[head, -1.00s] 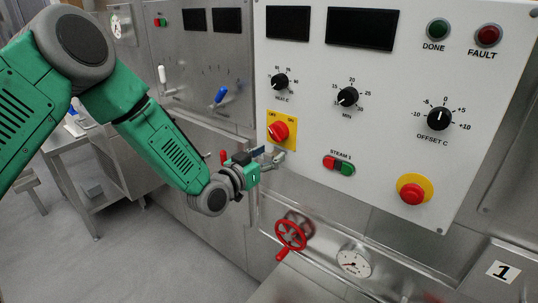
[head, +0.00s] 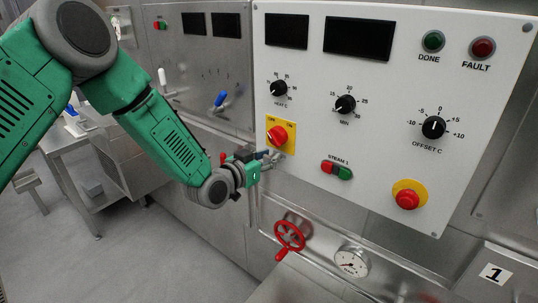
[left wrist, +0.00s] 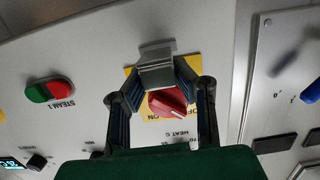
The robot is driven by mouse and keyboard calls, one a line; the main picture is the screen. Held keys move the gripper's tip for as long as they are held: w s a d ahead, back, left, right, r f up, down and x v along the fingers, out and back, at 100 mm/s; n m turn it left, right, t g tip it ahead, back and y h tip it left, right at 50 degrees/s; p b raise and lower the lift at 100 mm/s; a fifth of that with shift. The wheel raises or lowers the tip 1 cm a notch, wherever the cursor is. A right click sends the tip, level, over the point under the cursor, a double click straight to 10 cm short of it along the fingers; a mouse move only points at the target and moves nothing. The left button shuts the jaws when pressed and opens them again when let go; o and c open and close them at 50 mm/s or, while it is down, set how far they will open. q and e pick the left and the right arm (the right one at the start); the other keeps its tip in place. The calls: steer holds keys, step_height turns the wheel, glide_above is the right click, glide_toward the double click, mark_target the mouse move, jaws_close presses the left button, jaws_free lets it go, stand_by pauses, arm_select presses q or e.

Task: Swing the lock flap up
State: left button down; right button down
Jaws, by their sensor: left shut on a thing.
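The lock flap (left wrist: 156,65) is a grey metal piece at the edge of the yellow switch plate (head: 289,146), beside the red rotary switch (left wrist: 167,103). In the left wrist view the flap lies between the fingertips of my left gripper (left wrist: 158,76), which is shut on it. In the head view my left gripper (head: 268,162) is at the lower left of the white panel, just below the red switch (head: 277,136). There the fingers partly cover the flap, so its exact angle is hard to tell. My right gripper is not in view.
The white panel (head: 385,185) carries black dials, a red and green STEAM 1 button (head: 336,170) and a red stop button (head: 407,199). A red handwheel (head: 290,236) and a gauge (head: 351,261) sit below. Open floor lies at the lower left.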

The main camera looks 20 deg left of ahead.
arm_select(q)
steer(key=c, duration=1.2)
jaws_free()
steer(key=shift+s+a, duration=0.1)
steer(key=shift+s, duration=0.05)
steer(key=v, duration=1.1)
steer(key=shift+s+a, duration=0.2)
steer(key=shift+s, duration=0.1)
